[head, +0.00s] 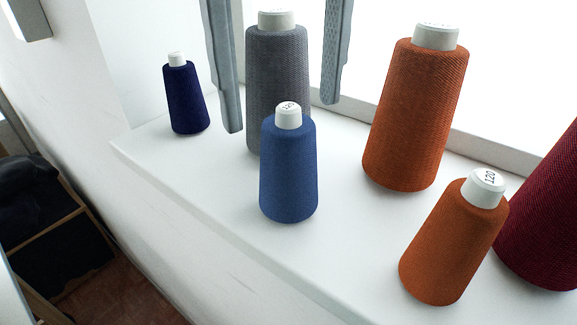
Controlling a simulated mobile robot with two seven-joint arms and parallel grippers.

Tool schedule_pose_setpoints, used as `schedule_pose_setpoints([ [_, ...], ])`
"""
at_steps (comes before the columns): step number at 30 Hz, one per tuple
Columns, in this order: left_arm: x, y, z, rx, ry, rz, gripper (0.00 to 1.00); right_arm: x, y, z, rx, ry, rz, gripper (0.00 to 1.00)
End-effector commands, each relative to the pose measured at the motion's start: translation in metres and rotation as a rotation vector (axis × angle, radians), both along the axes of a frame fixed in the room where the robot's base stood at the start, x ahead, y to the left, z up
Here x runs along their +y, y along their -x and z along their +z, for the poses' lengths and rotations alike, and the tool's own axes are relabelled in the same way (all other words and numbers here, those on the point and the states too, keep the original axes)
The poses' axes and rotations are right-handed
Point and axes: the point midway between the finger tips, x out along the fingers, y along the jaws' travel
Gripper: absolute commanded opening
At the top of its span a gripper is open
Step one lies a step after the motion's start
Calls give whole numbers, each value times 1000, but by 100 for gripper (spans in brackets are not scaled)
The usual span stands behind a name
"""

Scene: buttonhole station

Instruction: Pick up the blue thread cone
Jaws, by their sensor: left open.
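The blue thread cone (288,172) stands upright on the white ledge (345,225), with a white top marked 120. My left gripper (282,116) comes down from the top edge, open, with one grey finger on each side of the grey cone (277,70) in the picture. Its fingertips end around the height of the blue cone's top in the picture, and nothing is seen between them touching either finger. I cannot tell the exact depth between the fingers and the blue cone. My right gripper is not in view.
The grey cone stands close behind the blue one. A small dark navy cone (185,98) is at the left. A tall orange cone (415,115), a smaller orange cone (450,245) and a dark red cone (545,220) stand to the right. The ledge's front edge drops off below.

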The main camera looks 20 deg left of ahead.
Motion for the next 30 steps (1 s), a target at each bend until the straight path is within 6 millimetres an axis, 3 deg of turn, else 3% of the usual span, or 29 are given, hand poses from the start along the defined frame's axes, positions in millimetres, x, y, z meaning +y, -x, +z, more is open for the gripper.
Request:
schedule_pose_setpoints([
  [12,-3,2,-49,2,1,0,100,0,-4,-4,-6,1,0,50],
  [21,-3,2,-54,1,3,0,100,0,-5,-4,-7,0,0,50],
  [30,-3,2,-54,1,3,-1,67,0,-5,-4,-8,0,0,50],
])
